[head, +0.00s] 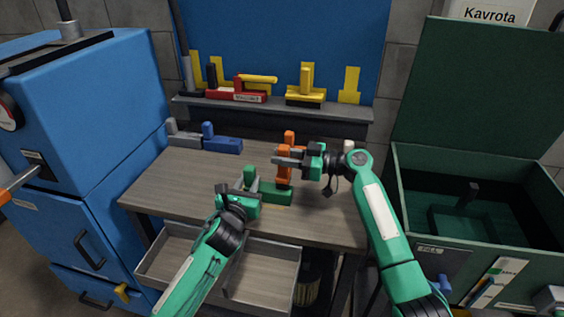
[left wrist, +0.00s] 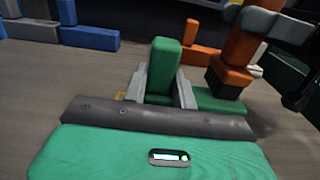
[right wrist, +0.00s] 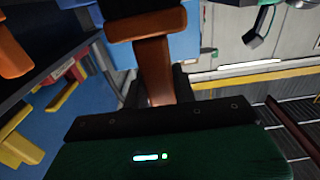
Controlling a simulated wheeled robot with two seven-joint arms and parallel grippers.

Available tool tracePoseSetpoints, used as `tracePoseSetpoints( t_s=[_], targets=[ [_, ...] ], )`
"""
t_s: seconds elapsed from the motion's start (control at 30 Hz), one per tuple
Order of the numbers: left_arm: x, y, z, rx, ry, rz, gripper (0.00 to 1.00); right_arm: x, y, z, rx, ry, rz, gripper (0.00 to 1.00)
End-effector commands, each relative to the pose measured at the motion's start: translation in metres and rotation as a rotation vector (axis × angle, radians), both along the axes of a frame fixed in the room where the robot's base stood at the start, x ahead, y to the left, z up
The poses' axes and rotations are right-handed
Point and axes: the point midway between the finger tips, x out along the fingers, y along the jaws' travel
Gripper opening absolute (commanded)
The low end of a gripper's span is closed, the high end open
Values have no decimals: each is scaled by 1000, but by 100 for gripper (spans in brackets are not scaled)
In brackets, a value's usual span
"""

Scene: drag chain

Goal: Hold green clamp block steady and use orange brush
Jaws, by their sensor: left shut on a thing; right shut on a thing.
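The green clamp block (head: 270,191) lies on the workbench near its middle, with an upright part at its left end. My left gripper (head: 243,192) is shut on that upright part; in the left wrist view the fingers flank the green upright (left wrist: 165,66). The orange brush (head: 285,160) stands upright over the right part of the block. Its dark lower end (left wrist: 228,82) is at the block's base in the left wrist view; I cannot tell if they touch. My right gripper (head: 303,160) is shut on the brush, whose orange handle (right wrist: 154,70) shows between its fingers.
Blue (head: 221,140) and grey (head: 184,134) blocks sit at the back left of the workbench (head: 160,185). A shelf (head: 260,104) behind holds red and yellow tools. An open drawer (head: 190,265) is below. A green open box (head: 480,190) stands right, a blue cabinet (head: 85,130) left.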

Motion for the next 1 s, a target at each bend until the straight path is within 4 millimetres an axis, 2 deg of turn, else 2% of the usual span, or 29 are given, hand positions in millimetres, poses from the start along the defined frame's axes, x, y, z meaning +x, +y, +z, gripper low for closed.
tracePoseSetpoints(
  t_s=[0.03,0.57,1.0],
  targets=[
    [0,0,0,0,0,0,0,5,-1,1,0,0,-1,4],
    [0,0,0,0,0,0,0,-46,13,0,0,-2,1,4],
    [0,0,0,0,0,0,0,-3,1,0,-1,-1,-1,4]
  ],
)
